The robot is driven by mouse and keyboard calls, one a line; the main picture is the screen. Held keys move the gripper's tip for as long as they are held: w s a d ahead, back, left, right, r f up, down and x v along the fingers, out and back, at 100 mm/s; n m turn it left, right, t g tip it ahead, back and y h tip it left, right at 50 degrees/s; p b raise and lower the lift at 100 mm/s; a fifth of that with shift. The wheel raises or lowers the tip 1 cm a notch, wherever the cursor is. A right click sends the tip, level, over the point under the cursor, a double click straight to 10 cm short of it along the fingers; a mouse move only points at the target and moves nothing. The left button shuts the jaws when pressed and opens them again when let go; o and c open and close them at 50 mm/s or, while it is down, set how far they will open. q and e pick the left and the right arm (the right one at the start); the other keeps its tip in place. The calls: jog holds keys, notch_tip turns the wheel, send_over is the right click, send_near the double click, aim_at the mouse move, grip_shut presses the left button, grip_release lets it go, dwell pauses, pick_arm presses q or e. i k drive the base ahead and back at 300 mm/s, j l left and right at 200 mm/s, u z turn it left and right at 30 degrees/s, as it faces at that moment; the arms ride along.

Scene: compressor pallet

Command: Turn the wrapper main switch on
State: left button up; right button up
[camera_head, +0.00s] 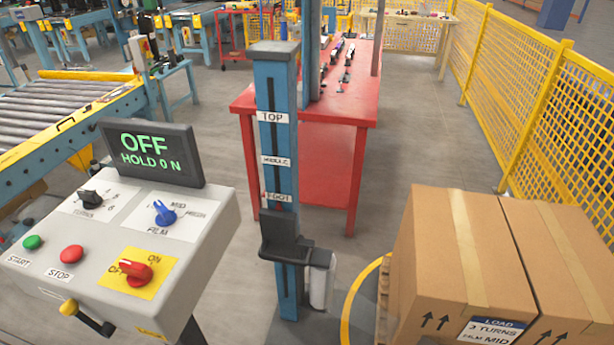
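The wrapper's control box (215,222) stands at the left front, with a slanted grey panel. The main switch (136,274) is a red rotary knob on a yellow plate (160,262) marked OFF at left and ON at upper right. I cannot tell the knob's exact pointing direction. The display (152,153) above the panel reads "OFF" and "HOLD 0 N" in green. Neither of my grippers is in view.
The panel also has a black turns knob (90,198), a blue film knob (164,213), a green start button (33,242) and a red stop button (71,254). A blue mast (285,190) stands right of it. Cartons (450,260) and a yellow fence (520,90) are at right.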

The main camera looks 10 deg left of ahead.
aim_at(139, 274)
jog(key=j+u, duration=0.1)
jog(key=u, duration=1.35)
